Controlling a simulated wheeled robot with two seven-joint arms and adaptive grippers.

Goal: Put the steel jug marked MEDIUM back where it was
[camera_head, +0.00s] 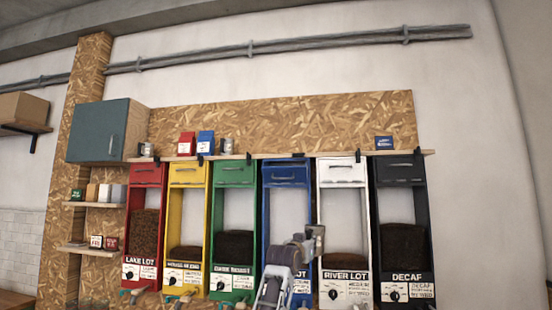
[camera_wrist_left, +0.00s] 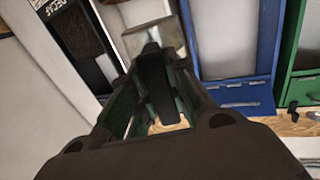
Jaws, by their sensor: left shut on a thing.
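My left gripper (camera_head: 306,244) is raised in front of the blue bin, near its border with the white RIVER LOT bin. It is shut on a small grey metallic thing (camera_head: 319,233), which I take for the steel jug; its marking cannot be read. In the left wrist view, the dark fingers (camera_wrist_left: 152,65) show with a pale grey shape (camera_wrist_left: 168,36) beyond their tips, largely hidden by them. Two small steel vessels stand on the top shelf (camera_head: 270,155), one at the left end (camera_head: 147,149) and one beside the blue packet (camera_head: 228,146). My right gripper is not in view.
A row of coloured bins hangs below the shelf, from red LAKE LOT (camera_head: 142,240) to black DECAF (camera_head: 405,235). The shelf between is mostly clear.

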